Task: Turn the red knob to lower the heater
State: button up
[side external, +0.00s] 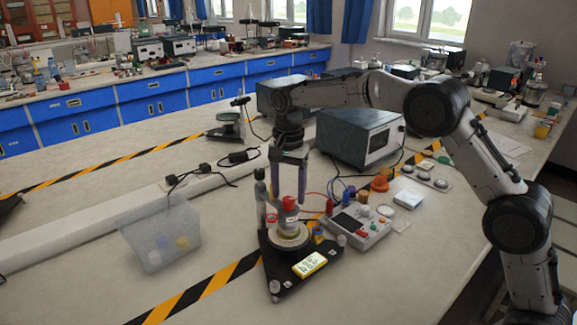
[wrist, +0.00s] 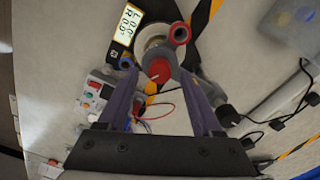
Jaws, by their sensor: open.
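The red knob (side external: 289,202) caps a grey upright cylinder above a round pale disc (side external: 287,236) on a black base (side external: 300,270). In the wrist view the red knob (wrist: 158,70) is seen from above with a white mark on it. My gripper (side external: 288,192) points down over it, its purple fingers apart on either side. In the wrist view the fingertips (wrist: 159,80) flank the knob; I cannot tell whether either touches it. A yellow-framed display (side external: 309,264) lies on the base; in the wrist view it reads L 0.0, R 0.0.
A control box (side external: 358,228) with coloured knobs and wires stands right of the base. A translucent bin (side external: 160,235) is at left. A grey instrument (side external: 360,138) stands behind. A smaller red ring (wrist: 180,33) is beside the knob.

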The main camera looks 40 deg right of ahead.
aim_at(288, 199)
notch_tip(288, 199, up, 13)
jog(key=shift+f, duration=0.15)
dwell(0.4)
